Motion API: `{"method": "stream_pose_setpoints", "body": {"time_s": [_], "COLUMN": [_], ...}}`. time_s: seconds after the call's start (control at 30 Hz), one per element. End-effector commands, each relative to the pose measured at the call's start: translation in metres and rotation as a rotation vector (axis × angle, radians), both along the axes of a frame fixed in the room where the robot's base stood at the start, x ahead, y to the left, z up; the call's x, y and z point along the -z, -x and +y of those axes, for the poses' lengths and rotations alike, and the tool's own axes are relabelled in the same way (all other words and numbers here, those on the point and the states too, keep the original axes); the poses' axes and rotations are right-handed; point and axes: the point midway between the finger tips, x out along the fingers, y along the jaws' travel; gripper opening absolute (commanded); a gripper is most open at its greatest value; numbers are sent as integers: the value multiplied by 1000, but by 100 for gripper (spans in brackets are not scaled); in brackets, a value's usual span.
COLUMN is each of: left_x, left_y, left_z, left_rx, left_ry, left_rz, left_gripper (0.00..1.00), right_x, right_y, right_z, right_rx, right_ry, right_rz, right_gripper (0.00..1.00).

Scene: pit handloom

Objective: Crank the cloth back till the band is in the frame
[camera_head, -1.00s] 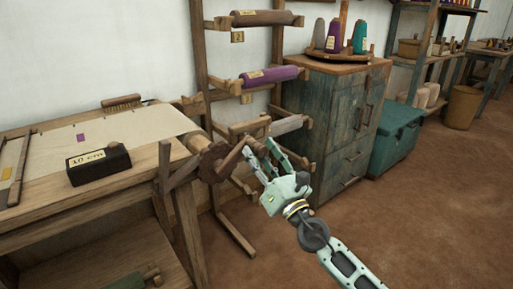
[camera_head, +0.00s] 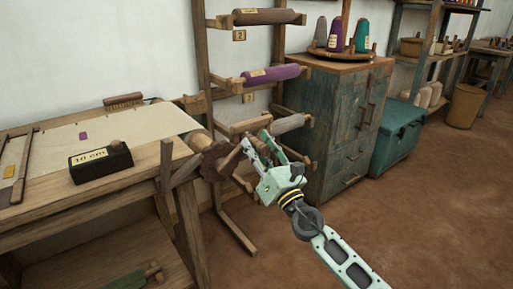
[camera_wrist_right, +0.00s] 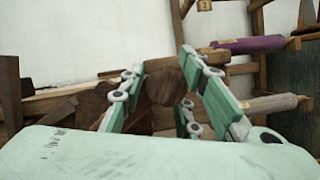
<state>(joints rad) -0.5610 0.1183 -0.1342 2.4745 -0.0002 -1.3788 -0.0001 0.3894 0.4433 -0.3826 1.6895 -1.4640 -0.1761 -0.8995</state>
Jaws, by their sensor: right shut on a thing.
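The cream cloth (camera_head: 120,128) lies flat over the loom bed at the left and runs to the wooden roller (camera_head: 197,140). A small purple patch (camera_head: 83,136) is on the cloth. A wooden frame (camera_head: 22,168) lies across the left edge, with a yellow patch (camera_head: 9,172) beside it; I see no clear band. My right gripper (camera_head: 262,146) is at the roller's end, shut on the wooden crank handle. In the right wrist view the round handle end (camera_wrist_right: 166,82) sits between the fingers. The crank's arm is partly hidden. My left gripper is out of view.
A black block marked 10 cm (camera_head: 100,162) stands on the loom's front edge. A brush (camera_head: 123,99) lies behind the cloth. A rack with a purple roll (camera_head: 270,76) and a blue-grey cabinet (camera_head: 335,125) stand close behind my right gripper. The floor at right is clear.

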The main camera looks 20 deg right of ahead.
Motion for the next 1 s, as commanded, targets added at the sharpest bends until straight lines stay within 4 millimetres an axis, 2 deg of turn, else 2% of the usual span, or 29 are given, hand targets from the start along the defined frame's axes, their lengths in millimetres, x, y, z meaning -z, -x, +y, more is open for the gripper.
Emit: {"method": "stream_pose_setpoints", "body": {"time_s": [0.37, 0.67, 0.77, 1.0], "left_x": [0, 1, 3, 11], "left_y": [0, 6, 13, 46], "left_z": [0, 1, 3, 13], "left_rx": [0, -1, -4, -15], "left_ry": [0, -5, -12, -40], "left_rz": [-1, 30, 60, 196], "left_gripper": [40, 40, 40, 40], "right_x": [1, 11, 18, 38], "right_y": [0, -2, -3, -5], "right_z": [-1, -7, -9, -15], "right_rx": [2, 2, 2, 3], "right_ry": [-9, -122, -193, -403], "right_rz": [4, 45, 71, 147], "right_gripper": [0, 0, 0, 0]}}
